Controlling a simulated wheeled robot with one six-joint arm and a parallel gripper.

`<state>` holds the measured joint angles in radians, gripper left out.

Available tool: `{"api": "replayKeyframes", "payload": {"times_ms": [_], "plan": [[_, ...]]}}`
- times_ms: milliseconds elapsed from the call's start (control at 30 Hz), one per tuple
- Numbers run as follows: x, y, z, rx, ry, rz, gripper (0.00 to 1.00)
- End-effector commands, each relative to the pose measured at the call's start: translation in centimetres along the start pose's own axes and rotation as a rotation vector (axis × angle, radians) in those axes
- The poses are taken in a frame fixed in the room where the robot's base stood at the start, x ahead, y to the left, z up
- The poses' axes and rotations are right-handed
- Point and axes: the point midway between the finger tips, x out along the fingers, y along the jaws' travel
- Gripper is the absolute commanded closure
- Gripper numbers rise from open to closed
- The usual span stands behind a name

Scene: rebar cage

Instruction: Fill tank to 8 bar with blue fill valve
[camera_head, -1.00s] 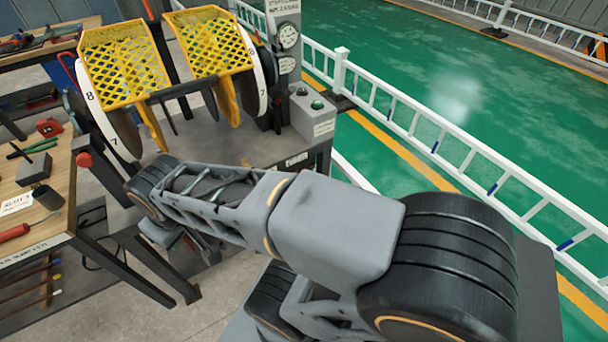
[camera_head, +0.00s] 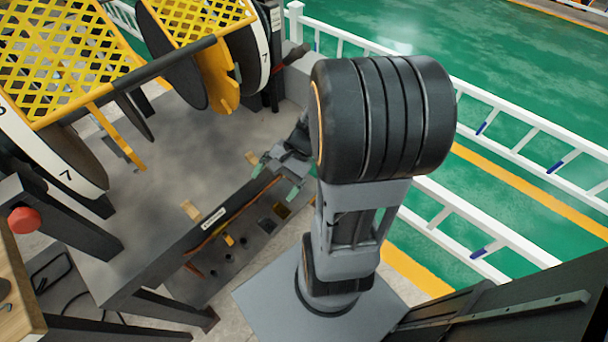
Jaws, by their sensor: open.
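I see no tank and no blue fill valve in this view, and no pressure gauge can be read. My gripper (camera_head: 273,181) is partly hidden behind my arm. Its two pale teal fingertips are apart, with nothing seen between them. It points down and left over the front edge of the grey metal bench (camera_head: 205,165), above a lower tray (camera_head: 205,285) with several holes and small pieces. I cannot tell whether it touches anything.
Yellow mesh guards (camera_head: 75,45) and discs with numbered white rims (camera_head: 70,170) stand on the bench. A red knob (camera_head: 23,220) is at the left, by a wooden worktop (camera_head: 22,300). A white railing (camera_head: 515,120) runs along the right. Open green floor (camera_head: 480,45) lies beyond it.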

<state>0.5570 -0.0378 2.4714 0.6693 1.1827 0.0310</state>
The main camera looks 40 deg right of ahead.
Motion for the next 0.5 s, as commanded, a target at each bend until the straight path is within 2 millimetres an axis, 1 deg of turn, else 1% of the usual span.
{"api": "replayKeyframes", "payload": {"times_ms": [33, 67, 100, 167, 200, 267, 300, 400, 500], "plan": [[2.7, 2.0, -3.6, 0.182, -0.076, -0.135, 0.05], [3.1, 2.5, -5.0, 0.275, -0.116, -0.22, 0.05], [3.6, 3.2, -6.8, 0.391, -0.164, -0.334, 0.05], [4.0, 4.5, -9.8, 0.549, -0.226, -0.509, 0.05], [4.1, 5.4, -11.7, 0.644, -0.261, -0.624, 0.05], [4.1, 7.1, -14.5, 0.768, -0.304, -0.789, 0.05], [4.0, 8.2, -16.1, 0.839, -0.327, -0.892, 0.05], [3.8, 11.3, -19.7, 0.977, -0.362, -1.118, 0.05], [3.6, 14.0, -22.1, 1.069, -0.379, -1.288, 0.05]]}}
